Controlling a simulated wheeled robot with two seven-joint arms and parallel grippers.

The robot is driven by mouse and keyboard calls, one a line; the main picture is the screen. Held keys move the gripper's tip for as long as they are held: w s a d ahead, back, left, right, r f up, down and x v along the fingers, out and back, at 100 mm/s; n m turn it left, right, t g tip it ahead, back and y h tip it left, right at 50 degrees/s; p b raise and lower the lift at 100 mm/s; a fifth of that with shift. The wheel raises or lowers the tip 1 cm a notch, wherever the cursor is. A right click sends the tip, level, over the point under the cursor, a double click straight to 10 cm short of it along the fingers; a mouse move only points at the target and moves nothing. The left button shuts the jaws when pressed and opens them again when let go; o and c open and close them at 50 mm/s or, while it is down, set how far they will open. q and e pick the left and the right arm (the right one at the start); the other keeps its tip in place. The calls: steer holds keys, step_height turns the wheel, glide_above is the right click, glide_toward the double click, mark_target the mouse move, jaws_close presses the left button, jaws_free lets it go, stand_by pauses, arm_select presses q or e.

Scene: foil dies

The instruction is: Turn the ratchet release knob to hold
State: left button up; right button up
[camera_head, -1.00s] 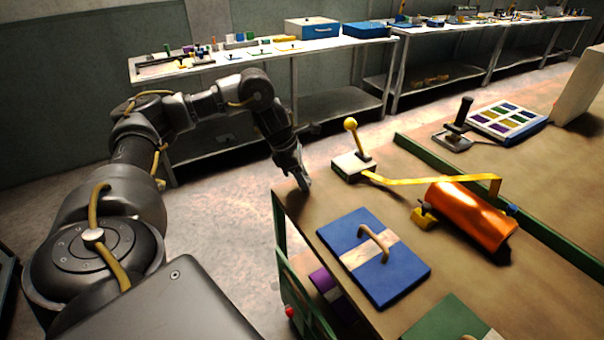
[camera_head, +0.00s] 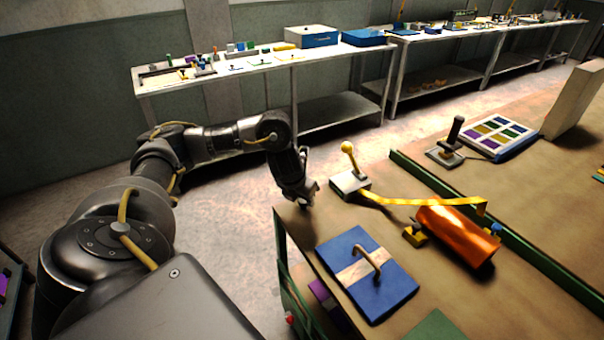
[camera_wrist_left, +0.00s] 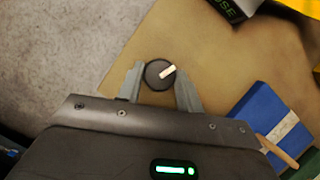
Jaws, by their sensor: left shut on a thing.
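The ratchet release knob (camera_wrist_left: 154,81) is a small dark round knob with a white pointer line, at the near-left corner of the brown table. In the left wrist view the line points up and to the right. My left gripper (camera_wrist_left: 160,88) has one finger on each side of the knob and is shut on it. In the head view the left gripper (camera_head: 306,204) hangs down at the table corner and hides the knob. My right gripper is in neither view.
Close behind the gripper stands a yellow-balled lever (camera_head: 349,148) on a pale base. A yellow strip (camera_head: 425,201) runs from it to an orange roll (camera_head: 455,238). A blue board (camera_head: 388,290) with a handle lies nearer. A green rail (camera_head: 470,215) crosses the table.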

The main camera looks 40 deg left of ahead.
arm_select(q)
steer(key=n+p, duration=0.1)
steer(key=n+y+p, duration=0.1)
steer(key=p, duration=0.1)
steer(key=shift+w+d+r+n, duration=0.15)
steer(key=shift+r+n, duration=0.1)
steer(key=shift+n, duration=0.15)
steer(key=shift+f+n+y+p, duration=0.15)
steer(key=shift+n+y+p, duration=0.15)
steer(key=shift+n+p, duration=0.55)
steer(key=o, duration=1)
steer(key=shift+f, duration=0.1)
steer(key=p+v, duration=0.6)
steer(key=v, duration=0.4)
steer(key=shift+r+p, duration=0.4)
steer(key=shift+r, duration=0.05)
steer(key=shift+d+g, duration=0.15)
steer(key=shift+g, duration=0.15)
